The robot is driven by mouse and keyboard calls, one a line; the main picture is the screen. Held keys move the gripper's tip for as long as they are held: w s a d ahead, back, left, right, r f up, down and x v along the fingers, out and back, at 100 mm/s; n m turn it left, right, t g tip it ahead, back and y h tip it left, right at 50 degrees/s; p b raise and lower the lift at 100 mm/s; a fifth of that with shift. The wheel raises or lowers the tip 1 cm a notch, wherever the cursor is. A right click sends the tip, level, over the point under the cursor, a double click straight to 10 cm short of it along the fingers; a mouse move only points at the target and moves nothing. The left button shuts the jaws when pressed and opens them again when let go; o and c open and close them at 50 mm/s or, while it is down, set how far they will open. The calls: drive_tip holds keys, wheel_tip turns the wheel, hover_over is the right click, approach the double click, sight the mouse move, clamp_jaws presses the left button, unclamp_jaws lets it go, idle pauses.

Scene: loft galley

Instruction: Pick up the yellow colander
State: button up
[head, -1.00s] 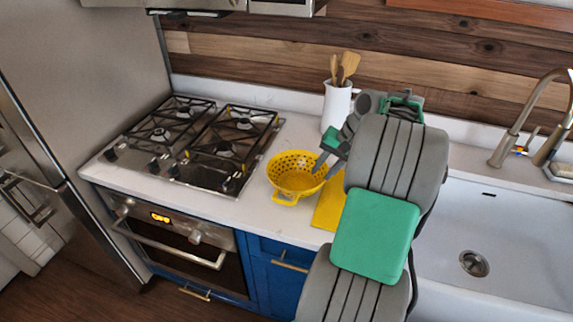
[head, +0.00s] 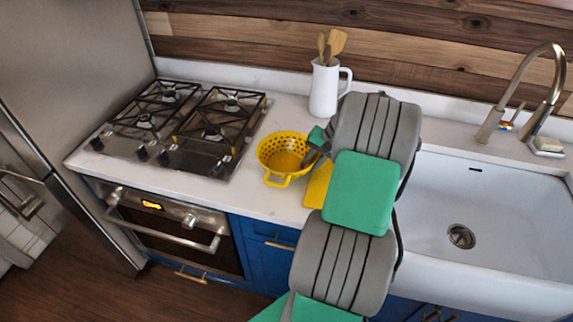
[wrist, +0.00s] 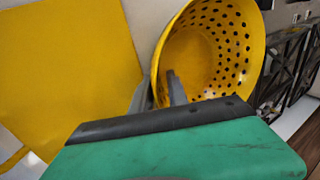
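The yellow colander (head: 278,165), a perforated bowl with side handles, stands upright on the white counter right of the stove. In the wrist view the colander (wrist: 205,65) shows its open inside and holed wall. My gripper (head: 309,158) is at the colander's right rim, its tips partly hidden behind my arm in the head view. In the wrist view my gripper's fingers (wrist: 158,92) stand apart, one inside the colander and one outside, with the rim between them. A gap shows between the fingers; I see no clear grip on the wall.
A flat yellow board or mat (head: 317,188) lies right of the colander, partly under my arm. A white jug (head: 325,92) with wooden utensils stands behind. The gas stove (head: 180,125) is left, the sink (head: 490,205) and tap (head: 545,90) right.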

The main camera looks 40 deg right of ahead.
clamp_jaws()
idle(1.1)
